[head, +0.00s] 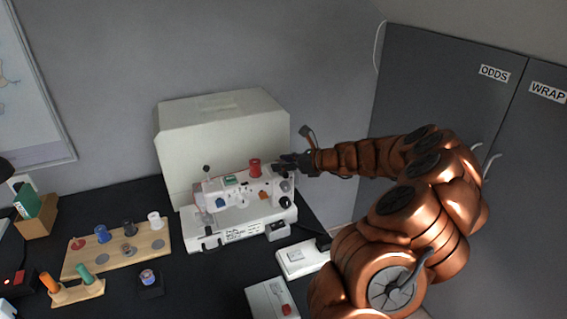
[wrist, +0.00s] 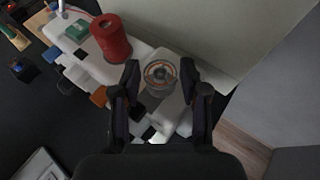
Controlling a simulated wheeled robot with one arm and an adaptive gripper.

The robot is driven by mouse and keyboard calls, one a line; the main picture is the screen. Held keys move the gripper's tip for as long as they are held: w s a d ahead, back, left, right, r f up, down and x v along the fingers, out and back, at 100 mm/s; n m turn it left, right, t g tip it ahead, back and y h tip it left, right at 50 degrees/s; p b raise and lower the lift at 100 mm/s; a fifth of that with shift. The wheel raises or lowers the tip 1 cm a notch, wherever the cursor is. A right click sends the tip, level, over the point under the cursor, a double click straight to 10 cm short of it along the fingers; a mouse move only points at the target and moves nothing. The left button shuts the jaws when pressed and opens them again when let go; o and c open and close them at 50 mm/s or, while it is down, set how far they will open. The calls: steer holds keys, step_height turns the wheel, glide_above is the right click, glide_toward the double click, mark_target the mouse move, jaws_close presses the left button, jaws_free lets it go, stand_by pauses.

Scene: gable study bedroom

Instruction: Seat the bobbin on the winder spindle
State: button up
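The bobbin (wrist: 160,73) is a small, clear, flanged reel seen from above in the wrist view. It sits between the two fingertips of my gripper (wrist: 160,78), which close on it from both sides. In the head view my gripper (head: 287,161) is over the right end of the white sewing machine (head: 235,227), beside the red thread spool (head: 255,168). The winder spindle is not visible, hidden under the bobbin and fingers. I cannot tell whether the bobbin touches it.
A white box-like cover (head: 222,130) stands right behind the machine. A wooden board (head: 145,245) with bobbins and spools lies to the left. Grey cupboards (head: 440,105) stand at the right.

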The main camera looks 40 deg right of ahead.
steer(key=shift+o, duration=1.2)
steer(key=v, duration=1.2)
